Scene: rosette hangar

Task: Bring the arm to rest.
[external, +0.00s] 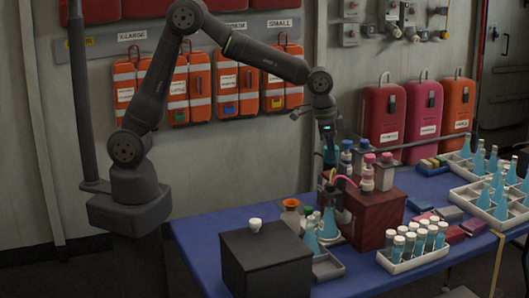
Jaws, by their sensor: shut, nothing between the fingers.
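My gripper (328,158) hangs at the end of my dark arm, pointing down over the blue table (205,240). It is small and dark in this view, and its fingers are shut with nothing held. It is close to a dark red box (375,218) that carries several bottles with blue, pink and white tops. The small gap between the fingertips and the things below is hard to judge. My arm is raised and bent, reaching right from its base at the left.
A black box (265,268) with a white knob stands at the front left. A white tray (412,262) holds several white-capped vials. Flasks crowd other trays (480,205) at the right. Orange vests (200,85) and upright cases (383,115) line the wall. Bare table shows at the left.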

